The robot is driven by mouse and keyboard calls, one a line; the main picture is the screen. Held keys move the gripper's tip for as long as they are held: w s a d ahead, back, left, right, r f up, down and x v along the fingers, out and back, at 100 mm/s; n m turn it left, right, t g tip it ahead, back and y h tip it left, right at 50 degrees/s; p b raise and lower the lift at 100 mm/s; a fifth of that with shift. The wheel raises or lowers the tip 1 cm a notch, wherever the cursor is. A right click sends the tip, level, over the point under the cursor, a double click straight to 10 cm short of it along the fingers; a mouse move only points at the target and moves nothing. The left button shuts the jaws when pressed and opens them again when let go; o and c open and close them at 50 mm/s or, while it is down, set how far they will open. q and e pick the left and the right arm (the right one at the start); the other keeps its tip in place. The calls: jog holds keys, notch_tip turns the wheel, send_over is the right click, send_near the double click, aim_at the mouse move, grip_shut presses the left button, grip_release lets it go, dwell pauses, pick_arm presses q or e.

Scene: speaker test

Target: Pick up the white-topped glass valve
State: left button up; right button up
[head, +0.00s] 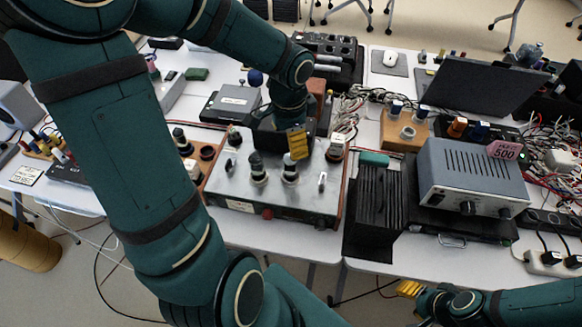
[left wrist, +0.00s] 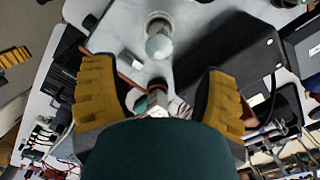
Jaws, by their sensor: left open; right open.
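In the left wrist view, a pale, glassy round-topped piece (left wrist: 159,42) stands in a light ring on a metal surface, beyond my fingertips and roughly centred between them. It looks like the white-topped glass valve. My left gripper (left wrist: 160,88) is open, its two yellow fingers apart with nothing gripped. In the head view my left gripper (head: 297,143) hangs over the back of the metal-topped box (head: 235,190), mostly hiding what is under it. I cannot tell which piece there is the valve. My right gripper (head: 408,289) is open at the lower right, off the table.
A black finned block (head: 378,205) and a grey power unit (head: 470,175) stand further right. Loose wires (head: 365,105) lie behind.

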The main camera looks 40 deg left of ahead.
aim_at(290, 162)
pick_arm(q)
notch_tip(290, 162, down, 3)
jog(key=shift+f+b, duration=0.2)
jog(key=shift+b, duration=0.15)
notch_tip(290, 162, down, 5)
jog(key=shift+f+b, duration=0.1)
jog(key=shift+b, duration=0.9)
grip_shut()
